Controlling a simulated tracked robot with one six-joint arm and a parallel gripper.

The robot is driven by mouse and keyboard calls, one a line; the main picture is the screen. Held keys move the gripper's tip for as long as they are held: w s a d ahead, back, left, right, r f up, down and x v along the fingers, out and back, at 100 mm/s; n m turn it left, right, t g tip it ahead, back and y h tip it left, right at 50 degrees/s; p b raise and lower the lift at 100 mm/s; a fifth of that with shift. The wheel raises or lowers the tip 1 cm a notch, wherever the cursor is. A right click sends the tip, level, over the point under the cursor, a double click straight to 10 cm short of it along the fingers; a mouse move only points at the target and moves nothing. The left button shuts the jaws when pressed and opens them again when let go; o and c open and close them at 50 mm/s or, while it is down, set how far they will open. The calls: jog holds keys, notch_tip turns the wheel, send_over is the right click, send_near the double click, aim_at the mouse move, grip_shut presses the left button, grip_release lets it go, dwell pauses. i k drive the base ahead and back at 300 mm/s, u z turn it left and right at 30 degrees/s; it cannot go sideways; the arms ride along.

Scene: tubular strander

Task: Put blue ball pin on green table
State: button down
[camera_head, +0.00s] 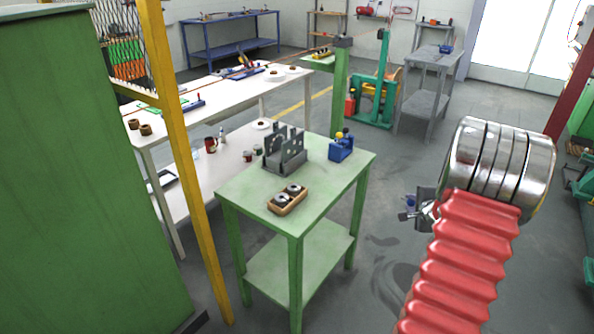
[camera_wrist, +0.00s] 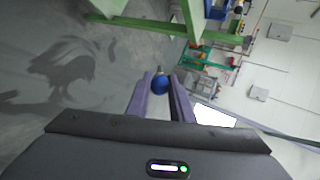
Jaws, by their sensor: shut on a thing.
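The green table (camera_head: 245,190) stands in the middle of the head view, with a lower shelf. My gripper (camera_head: 407,216) is to the right of the table, apart from it, over the floor in the picture. The blue ball pin (camera_head: 410,200) shows as a small blue spot at the jaws. In the wrist view the blue ball (camera_wrist: 160,86) sits between the two fingers of my gripper (camera_wrist: 161,98), which is shut on it. The pin's shaft is mostly hidden. Green table parts (camera_wrist: 150,25) show at the top of the wrist view.
On the table are a grey bracket fixture (camera_head: 285,156), a blue block (camera_head: 341,149) with a yellow ball, and a wooden holder (camera_head: 287,201) with dark round parts. The tabletop's near right area is bare. A yellow post (camera_head: 176,150) and green cabinet (camera_head: 80,180) stand left.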

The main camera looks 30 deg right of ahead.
aim_at(317, 191)
jog(key=u, duration=0.05)
jog(key=i, duration=0.9)
jog(key=z, duration=0.1)
